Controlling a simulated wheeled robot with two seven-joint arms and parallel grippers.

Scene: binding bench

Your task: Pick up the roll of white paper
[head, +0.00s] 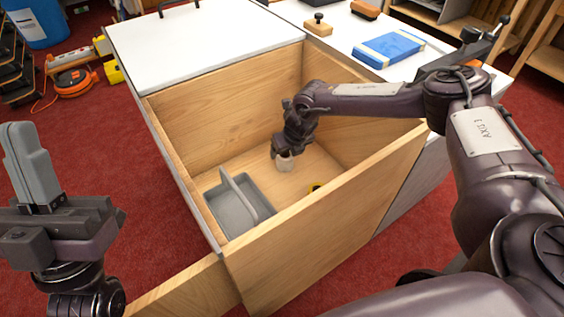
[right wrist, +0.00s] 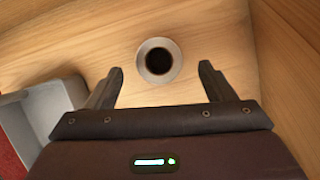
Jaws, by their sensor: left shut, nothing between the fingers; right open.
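The roll of white paper (head: 285,163) stands upright on the floor of the open wooden drawer, partly hidden behind my right gripper in the head view. In the right wrist view the roll (right wrist: 158,61) shows from above as a pale ring with a dark hole. My right gripper (right wrist: 160,82) is open. Its fingers are spread to either side of the roll's place, with the roll a little beyond the tips in the picture, not gripped. My left gripper (head: 30,160) is shut and empty, raised at the left, outside the drawer.
The wooden drawer (head: 305,245) has high walls around my right gripper. A blue pad (head: 390,49) lies on the white top.

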